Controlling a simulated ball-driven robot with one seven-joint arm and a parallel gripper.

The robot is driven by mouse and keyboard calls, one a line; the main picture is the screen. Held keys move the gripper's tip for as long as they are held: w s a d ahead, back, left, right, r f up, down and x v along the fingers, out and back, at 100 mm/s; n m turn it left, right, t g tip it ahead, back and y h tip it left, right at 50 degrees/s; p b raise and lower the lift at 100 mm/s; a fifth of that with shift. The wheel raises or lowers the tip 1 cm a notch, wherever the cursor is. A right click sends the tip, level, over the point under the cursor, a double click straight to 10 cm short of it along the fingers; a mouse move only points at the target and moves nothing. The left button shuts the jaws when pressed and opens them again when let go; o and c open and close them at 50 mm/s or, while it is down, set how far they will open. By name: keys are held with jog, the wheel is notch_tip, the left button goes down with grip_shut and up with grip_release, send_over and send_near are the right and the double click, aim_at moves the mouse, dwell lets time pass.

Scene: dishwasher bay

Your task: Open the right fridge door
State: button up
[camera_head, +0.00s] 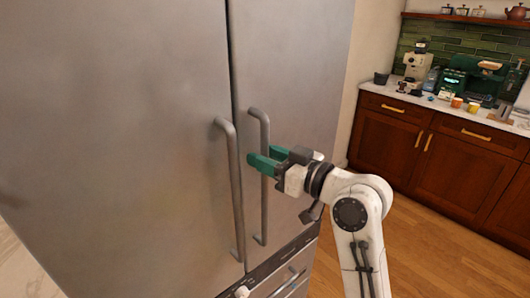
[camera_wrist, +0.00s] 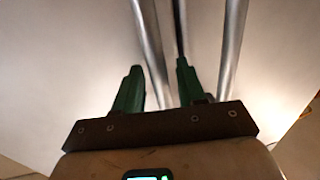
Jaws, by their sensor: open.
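The fridge's right door (camera_head: 290,75) stands shut, flush beside the left door (camera_head: 120,120). The right door's handle (camera_head: 264,205) is a long grey vertical bar just right of the seam. My gripper (camera_head: 262,162) has green fingers, open, at the upper part of this handle. In the wrist view, my gripper (camera_wrist: 158,72) shows its fingers apart, with one grey bar (camera_wrist: 150,45) running between them and a second bar (camera_wrist: 232,45) outside, across the dark seam. Whether the fingers touch the bar cannot be told.
The left door's handle (camera_head: 234,185) stands close beside the right one. Drawers (camera_head: 285,278) lie below the doors. Wooden cabinets (camera_head: 395,135) with a counter of coffee machines stand at the right. The wooden floor (camera_head: 420,250) between is clear.

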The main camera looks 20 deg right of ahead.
jog(key=shift+w+a, duration=0.1)
jog(key=shift+w, duration=0.1)
grip_shut()
dwell(0.3)
